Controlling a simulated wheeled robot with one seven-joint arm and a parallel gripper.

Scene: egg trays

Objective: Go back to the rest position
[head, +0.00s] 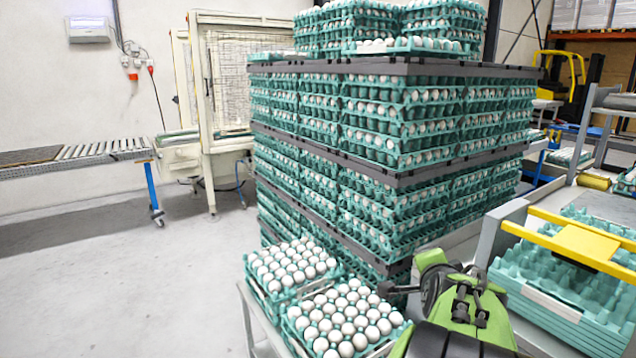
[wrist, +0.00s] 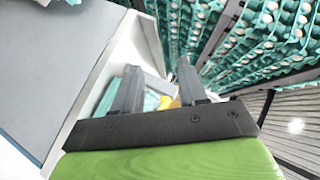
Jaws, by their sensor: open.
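My gripper (wrist: 158,85) shows in the wrist view with its two grey fingers apart and nothing between them. In the head view my green and black arm rises at the bottom right, and the fingertips cannot be made out there. Two trays of white eggs, a nearer tray (head: 296,346) and a farther tray (head: 255,288), sit on a low table just left of my arm. A tall stack of teal egg trays (head: 400,160) stands behind my arm. It also shows in the wrist view (wrist: 270,40) at the upper right.
A yellow-handled frame (head: 570,240) stands over empty teal trays (head: 545,305) at the right, close to my arm. A roller conveyor (head: 100,150) and a cream machine (head: 185,90) stand at the back left. The floor (head: 120,270) at the left is clear.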

